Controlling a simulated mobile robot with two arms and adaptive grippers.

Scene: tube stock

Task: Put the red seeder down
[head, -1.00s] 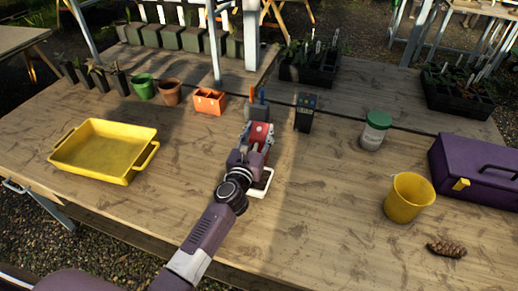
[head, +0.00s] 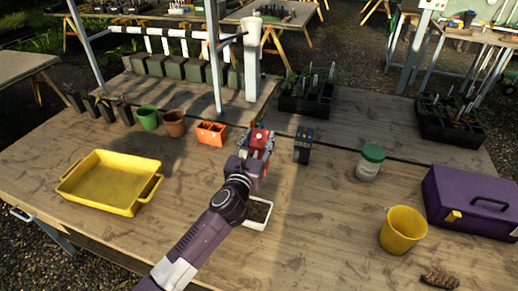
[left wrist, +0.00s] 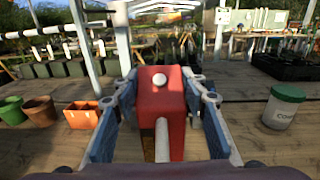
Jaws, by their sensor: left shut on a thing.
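The red seeder (head: 260,138) is between the fingers of my left gripper (head: 257,145), which is shut on it. In the left wrist view the red seeder (left wrist: 163,105) stands upright between the two blue-and-grey fingers, with a white knob and a pale rod on its near face. The seeder is over the middle of the wooden bench (head: 310,215). I cannot tell whether its underside touches the bench, because the gripper hides it. My right gripper is not in view.
A white tray of soil (head: 257,213) lies just below my left wrist. An orange pot (head: 211,133) and a black device (head: 304,145) stand on either side. A yellow tray (head: 108,182) is at left; a yellow pot (head: 402,231), lidded jar (head: 370,162) and purple toolbox (head: 475,200) are at right.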

